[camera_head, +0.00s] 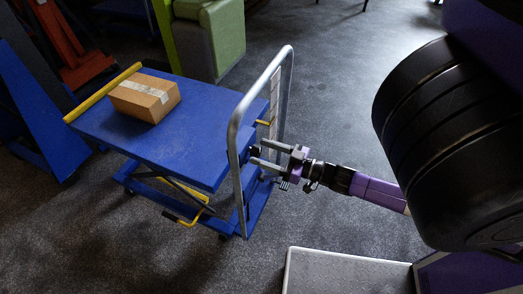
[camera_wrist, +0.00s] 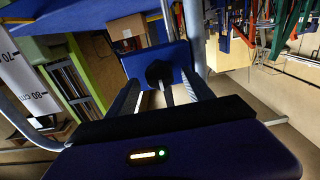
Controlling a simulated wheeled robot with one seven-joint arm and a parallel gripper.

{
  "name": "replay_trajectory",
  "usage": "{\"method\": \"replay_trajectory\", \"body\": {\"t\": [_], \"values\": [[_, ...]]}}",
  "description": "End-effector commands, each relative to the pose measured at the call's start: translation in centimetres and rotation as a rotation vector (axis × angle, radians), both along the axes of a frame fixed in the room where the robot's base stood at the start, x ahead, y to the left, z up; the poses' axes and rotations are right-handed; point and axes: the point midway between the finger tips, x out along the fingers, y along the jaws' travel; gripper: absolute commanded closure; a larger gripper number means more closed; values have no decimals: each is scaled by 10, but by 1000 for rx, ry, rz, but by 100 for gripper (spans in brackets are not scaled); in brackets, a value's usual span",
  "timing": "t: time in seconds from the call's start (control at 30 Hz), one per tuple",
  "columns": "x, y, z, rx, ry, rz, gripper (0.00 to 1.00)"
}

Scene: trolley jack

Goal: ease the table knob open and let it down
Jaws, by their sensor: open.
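The blue lift table (camera_head: 205,150) stands at the left of the head view, with its grey push handle (camera_head: 236,140) facing my arm. The dark knob (camera_head: 256,150) is on the handle side of the table. In the wrist view the knob (camera_wrist: 158,73) is black and sits on a blue plate (camera_wrist: 180,58). My gripper (camera_head: 264,152) points at the knob from the right. In the wrist view its two open fingers (camera_wrist: 160,84) lie either side of the knob's line, with nothing held. I cannot tell whether they touch the knob.
A cardboard box (camera_head: 145,97) lies on the tabletop. A yellow pedal bar (camera_head: 192,217) shows low on the table's side. A height scale (camera_wrist: 25,75) is at the left of the wrist view. A green block seat (camera_head: 220,38) stands behind. Grey floor is clear to the right.

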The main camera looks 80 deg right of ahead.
Motion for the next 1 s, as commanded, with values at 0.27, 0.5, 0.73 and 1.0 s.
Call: {"method": "replay_trajectory", "body": {"t": [0.27, 0.5, 0.73, 1.0], "values": [[10, -2, 0, 0, 1, 0, 40], [10, -2, 0, 0, 0, 0, 59], [10, -2, 0, 0, 0, 0, 100], [10, -2, 1, 32, -7, 1, 100]]}}
